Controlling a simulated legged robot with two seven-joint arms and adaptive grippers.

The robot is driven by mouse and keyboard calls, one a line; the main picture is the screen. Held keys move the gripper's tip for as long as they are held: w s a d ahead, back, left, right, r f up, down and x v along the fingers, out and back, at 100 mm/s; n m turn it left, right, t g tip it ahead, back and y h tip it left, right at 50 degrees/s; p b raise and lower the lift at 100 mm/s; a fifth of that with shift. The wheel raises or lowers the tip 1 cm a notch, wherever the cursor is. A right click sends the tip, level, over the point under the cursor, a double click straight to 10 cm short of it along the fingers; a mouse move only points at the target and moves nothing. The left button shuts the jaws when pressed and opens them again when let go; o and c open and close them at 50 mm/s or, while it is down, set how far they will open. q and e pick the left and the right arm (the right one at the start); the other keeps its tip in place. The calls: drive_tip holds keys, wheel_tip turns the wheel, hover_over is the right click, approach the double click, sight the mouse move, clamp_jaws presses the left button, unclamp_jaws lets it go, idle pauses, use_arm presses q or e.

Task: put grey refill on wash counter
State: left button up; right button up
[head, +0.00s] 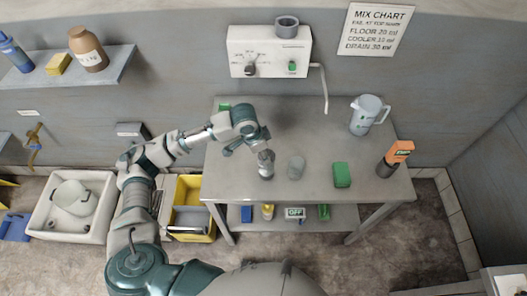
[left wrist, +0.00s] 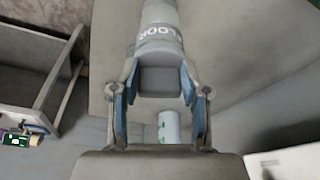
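The grey refill (head: 266,165) is a small grey cylinder over the front middle of the steel table, which I take for the wash counter (head: 320,190). In the left wrist view the refill (left wrist: 160,38) has a label ending in "LOOR". My left gripper (head: 262,146) is at its upper end in the head view. In the left wrist view the gripper (left wrist: 160,82) has its blue-padded fingertips against both sides of the refill's dark grey end. I cannot tell whether the refill touches the counter. My right gripper is in neither view.
A pale grey rounded thing (head: 297,166) lies just right of the refill. A green block (head: 342,175), a jug (head: 369,114) and an orange-topped container (head: 395,158) stand farther right. A white dispenser (head: 270,52) hangs behind. A yellow bin (head: 190,205) stands left of the counter.

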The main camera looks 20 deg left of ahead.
use_arm(q)
drive_tip(key=o, duration=0.4)
drive_tip(key=shift+a, duration=0.2)
drive_tip(key=shift+o, duration=0.2)
drive_tip(key=shift+a, duration=0.35)
drive_tip(key=shift+r, duration=0.35)
drive_tip(key=v, duration=1.1)
drive_tip(key=shift+r, duration=0.2)
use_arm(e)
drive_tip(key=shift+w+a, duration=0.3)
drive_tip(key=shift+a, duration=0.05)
use_arm(q)
drive_tip(key=shift+d, duration=0.2)
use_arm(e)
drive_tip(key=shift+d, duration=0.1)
use_arm(q)
drive_tip(key=shift+s, duration=0.1)
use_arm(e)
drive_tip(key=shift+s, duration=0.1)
